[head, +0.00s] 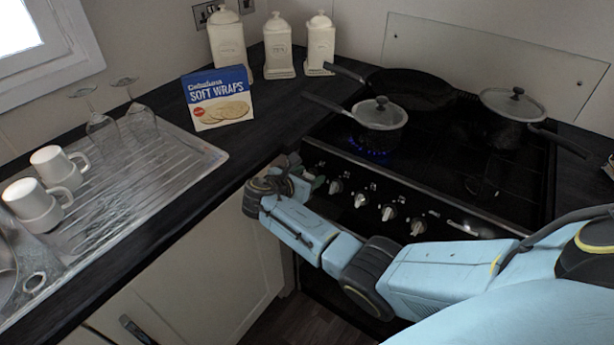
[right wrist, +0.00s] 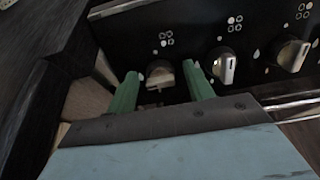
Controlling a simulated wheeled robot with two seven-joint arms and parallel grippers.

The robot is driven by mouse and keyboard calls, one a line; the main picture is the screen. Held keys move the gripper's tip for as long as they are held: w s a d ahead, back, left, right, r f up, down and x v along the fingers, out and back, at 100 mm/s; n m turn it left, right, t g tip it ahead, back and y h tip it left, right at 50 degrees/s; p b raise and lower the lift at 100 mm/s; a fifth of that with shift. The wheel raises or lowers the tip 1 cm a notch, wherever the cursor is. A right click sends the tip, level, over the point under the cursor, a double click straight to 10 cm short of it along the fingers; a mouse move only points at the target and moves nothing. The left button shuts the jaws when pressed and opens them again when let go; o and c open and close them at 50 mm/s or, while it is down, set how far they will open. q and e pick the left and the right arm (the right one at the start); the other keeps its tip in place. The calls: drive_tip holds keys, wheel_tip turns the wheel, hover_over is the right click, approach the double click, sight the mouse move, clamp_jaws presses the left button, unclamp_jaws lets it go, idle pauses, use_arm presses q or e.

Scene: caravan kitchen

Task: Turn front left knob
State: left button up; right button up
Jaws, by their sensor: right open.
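The stove's front panel carries a row of knobs. In the right wrist view, the leftmost visible knob (right wrist: 160,76) sits between the green fingers of my right gripper (right wrist: 162,84), with space around it. The gripper is open, and I cannot tell whether a finger touches the knob. Further knobs (right wrist: 223,66) and (right wrist: 292,55) stand to its right. In the head view my right gripper (head: 316,181) is at the panel's left end and hides part of it. A knob (head: 335,187) shows just to its right. My left gripper is out of view.
A blue flame (head: 368,150) burns under a lidded saucepan (head: 379,115) at the front left of the hob. A frying pan (head: 410,88) and another lidded pan (head: 512,103) stand behind. A soft wraps box (head: 218,98) and a drainer (head: 185,158) are left.

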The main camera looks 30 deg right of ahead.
drive_tip(key=c, duration=0.9)
drive_tip(key=n+p, duration=0.2)
drive_tip(key=p, duration=0.1)
drive_tip(key=n+p, duration=0.2)
drive_tip(key=shift+r, duration=0.25)
drive_tip(key=shift+c, duration=0.2)
drive_tip(key=shift+w+n+p, duration=0.1)
drive_tip(key=shift+n+p, duration=0.4)
drive_tip(key=shift+f+n+p, duration=0.1)
drive_tip(key=shift+n+p, duration=0.45)
drive_tip(key=shift+n, duration=0.45)
drive_tip(key=n+p, duration=0.1)
drive_tip(key=n, duration=0.1)
drive_tip(key=shift+a+f+n, duration=0.1)
drive_tip(key=shift+n, duration=0.3)
drive_tip(key=n, duration=0.2)
drive_tip(key=shift+f+n+t+y+p, duration=0.1)
drive_tip(key=shift+n+t+y+p, duration=0.2)
drive_tip(key=shift+f+n, duration=0.1)
drive_tip(key=shift+n, duration=1.3)
